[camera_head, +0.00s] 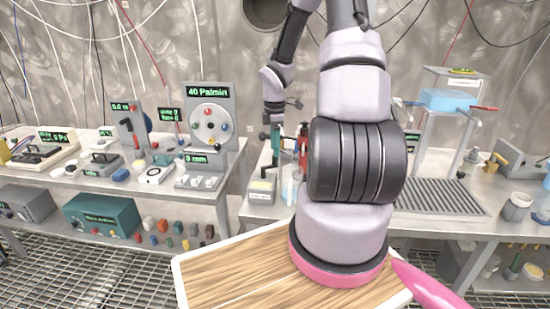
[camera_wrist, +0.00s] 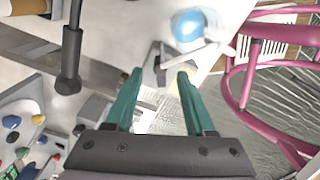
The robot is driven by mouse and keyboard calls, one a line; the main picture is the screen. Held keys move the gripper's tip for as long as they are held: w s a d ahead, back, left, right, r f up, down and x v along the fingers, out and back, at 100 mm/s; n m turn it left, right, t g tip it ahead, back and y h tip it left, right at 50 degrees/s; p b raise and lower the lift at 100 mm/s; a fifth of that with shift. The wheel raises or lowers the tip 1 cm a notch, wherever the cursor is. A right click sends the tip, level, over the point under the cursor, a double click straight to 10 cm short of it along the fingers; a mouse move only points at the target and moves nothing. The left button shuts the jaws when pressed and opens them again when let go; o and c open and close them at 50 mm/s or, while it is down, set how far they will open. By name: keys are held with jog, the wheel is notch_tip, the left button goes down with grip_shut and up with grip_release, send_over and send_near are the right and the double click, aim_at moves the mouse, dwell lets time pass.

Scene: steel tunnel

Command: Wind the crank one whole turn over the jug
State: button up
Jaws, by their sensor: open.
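My gripper (camera_head: 276,143) is in the middle of the head view, above the right bench, partly hidden by my arm. Its two green fingers are apart in the wrist view (camera_wrist: 158,75), with no object clearly held between them. A grey bracket-like part (camera_wrist: 156,62) shows past the fingertips; contact cannot be told. A black rod with a thick round end (camera_wrist: 68,82), possibly the crank handle, is left of the fingers. A clear vessel (camera_head: 290,190), probably the jug, stands below the gripper. A round blue-and-white top (camera_wrist: 187,25) shows beyond the fingers; I cannot tell if it is the jug.
A panel with coloured knobs (camera_head: 210,122) stands on the left bench. A pale box (camera_head: 262,190) stands beside the vessel. A stand with a blue tank (camera_head: 447,100) and a ribbed tray (camera_head: 440,197) are to the right.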

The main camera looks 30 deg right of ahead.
aim_at(269, 167)
jog(key=shift+f, duration=2.3)
jog(key=shift+c, duration=0.3)
grip_shut()
jog(key=shift+s+a+m, duration=0.1)
jog(key=shift+s+m, duration=0.2)
jog(key=shift+m, duration=0.4)
jog(key=shift+o, duration=0.3)
grip_release()
jog(key=shift+r, duration=0.1)
